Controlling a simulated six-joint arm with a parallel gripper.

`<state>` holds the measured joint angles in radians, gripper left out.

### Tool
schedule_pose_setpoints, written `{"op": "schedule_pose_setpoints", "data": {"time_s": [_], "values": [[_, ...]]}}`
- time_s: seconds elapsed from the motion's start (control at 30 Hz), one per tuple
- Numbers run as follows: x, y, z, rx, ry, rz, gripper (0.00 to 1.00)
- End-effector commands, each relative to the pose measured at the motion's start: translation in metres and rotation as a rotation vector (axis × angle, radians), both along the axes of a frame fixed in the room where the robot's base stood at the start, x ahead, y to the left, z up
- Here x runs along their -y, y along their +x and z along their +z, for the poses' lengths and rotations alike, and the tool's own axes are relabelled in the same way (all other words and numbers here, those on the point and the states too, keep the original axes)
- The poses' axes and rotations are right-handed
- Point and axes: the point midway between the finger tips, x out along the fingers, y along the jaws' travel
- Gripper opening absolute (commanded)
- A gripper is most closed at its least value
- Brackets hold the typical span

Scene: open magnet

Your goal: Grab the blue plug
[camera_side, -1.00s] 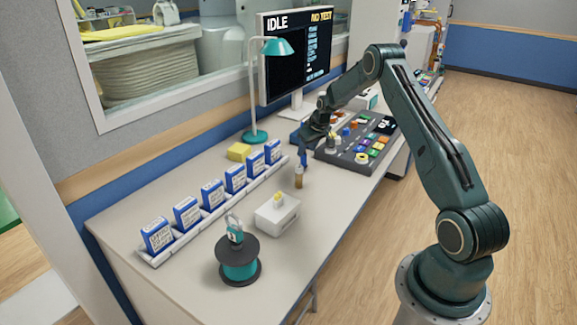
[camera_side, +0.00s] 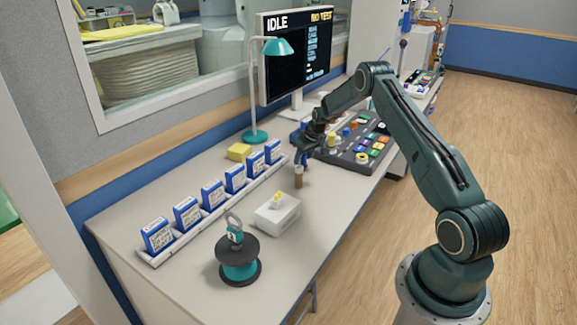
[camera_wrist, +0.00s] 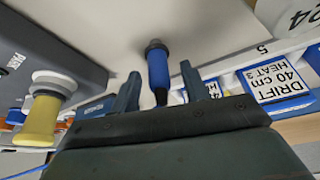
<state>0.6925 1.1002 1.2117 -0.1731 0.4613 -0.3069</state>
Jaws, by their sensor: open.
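The blue plug (camera_wrist: 158,68) has a blue body with dark ends and shows between my two fingers in the wrist view. The fingers partly hide the plug's top in the side view.
A control panel (camera_side: 345,158) with coloured buttons and a yellow knob (camera_wrist: 38,120) lies close beside my gripper. A rail of blue-and-white cards (camera_side: 187,213) runs along the back. A white box (camera_side: 277,215) and a teal spool (camera_side: 239,266) stand nearer the front left.

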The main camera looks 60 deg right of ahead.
Motion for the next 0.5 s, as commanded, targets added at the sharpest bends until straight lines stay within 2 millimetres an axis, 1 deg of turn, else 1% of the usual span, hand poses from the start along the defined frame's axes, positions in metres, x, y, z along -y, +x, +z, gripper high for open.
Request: {"op": "schedule_pose_setpoints", "data": {"time_s": [0.1,0.17,0.2,0.33,0.5], "values": [[0.0000,-0.0001,0.0002,0.000,0.000,0.000,0.46],[0.0000,-0.0001,0.0002,0.000,0.000,0.000,0.34],[0.0000,-0.0001,0.0002,0.000,0.000,0.000,0.26],[0.0000,-0.0001,0.0003,0.000,0.000,0.000,0.00],[0.0001,0.0000,0.0004,0.001,0.000,0.000,0.00]]}}
